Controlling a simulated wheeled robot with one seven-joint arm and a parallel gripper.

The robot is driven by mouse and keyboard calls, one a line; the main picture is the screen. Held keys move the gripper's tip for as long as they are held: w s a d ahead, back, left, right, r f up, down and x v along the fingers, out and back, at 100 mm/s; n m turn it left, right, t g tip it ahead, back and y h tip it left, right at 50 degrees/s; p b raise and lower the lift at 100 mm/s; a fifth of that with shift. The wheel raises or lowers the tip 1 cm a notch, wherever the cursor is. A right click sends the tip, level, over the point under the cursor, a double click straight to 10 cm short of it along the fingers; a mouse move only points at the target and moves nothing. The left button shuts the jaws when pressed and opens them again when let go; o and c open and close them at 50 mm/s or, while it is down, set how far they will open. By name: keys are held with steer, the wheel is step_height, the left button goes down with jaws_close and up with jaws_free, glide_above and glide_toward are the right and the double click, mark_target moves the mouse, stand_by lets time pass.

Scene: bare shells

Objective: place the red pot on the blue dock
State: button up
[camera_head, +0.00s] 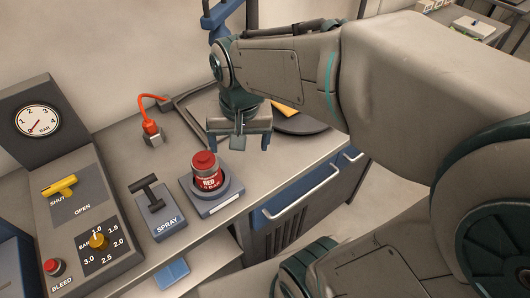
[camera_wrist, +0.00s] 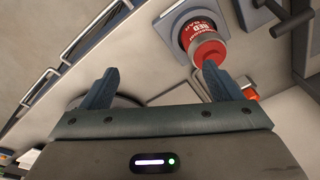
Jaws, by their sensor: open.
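The red pot (camera_head: 207,163) is a small red canister with a label reading "RED" and a bar figure. It stands upright in a round grey-blue holder on a square base (camera_head: 224,205) with a white label strip, on the bench. My gripper (camera_head: 240,143) is open and empty, above the bench to the right of and behind the pot. In the wrist view the red pot (camera_wrist: 208,48) shows beyond the right fingertip, outside the gap of my gripper (camera_wrist: 161,69). I cannot tell whether this holder is the blue dock; no other clear dock shows.
Left of the pot are a SPRAY lever (camera_head: 152,205) and a panel with a yellow shut-off handle (camera_head: 60,188), bar knob (camera_head: 97,240), BLEED button (camera_head: 55,267) and gauge (camera_head: 37,120). An orange hose fitting (camera_head: 150,127) stands behind. A dark round plate (camera_head: 300,122) lies right.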

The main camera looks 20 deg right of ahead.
steer(key=s+d+n+t, duration=0.1)
steer(key=s+d+n, duration=0.2)
steer(key=s, duration=0.3)
steer(key=shift+d+f+t, duration=0.3)
steer(key=shift+d+f, duration=0.15)
steer(key=shift+d, duration=0.15)
stand_by(0.5)
